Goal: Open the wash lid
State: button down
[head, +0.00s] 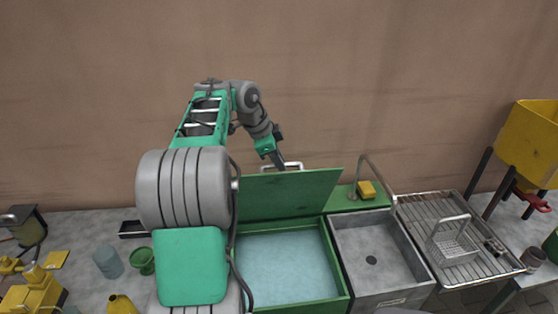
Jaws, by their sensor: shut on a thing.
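The green wash lid (295,194) stands steeply raised at the back of the green wash basin (335,262), which holds pale blue liquid. A light metal handle (292,165) runs along the lid's upper edge. My gripper (279,165) reaches down to the left part of this handle and is shut on it. My arm covers the left part of the lid and the basin's left side.
A grey sink (376,257) with a tap (378,180) lies right of the basin. A yellow sponge (366,189) sits behind it. A drain rack (470,247) holds a wire basket (453,238). Cups and yellow parts stand on the left bench. A brown wall rises behind.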

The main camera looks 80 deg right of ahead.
jog(key=shift+s+d+r, duration=0.1)
jog(key=shift+r, duration=0.1)
jog(key=w+d+r+p, duration=0.1)
jog(key=w+d+p, duration=0.1)
jog(key=d+p, duration=0.3)
jog(key=shift+d+p, duration=0.3)
jog(key=shift+d, duration=0.2)
jog(key=c, duration=1.6)
grip_release()
jog(key=shift+c, duration=0.2)
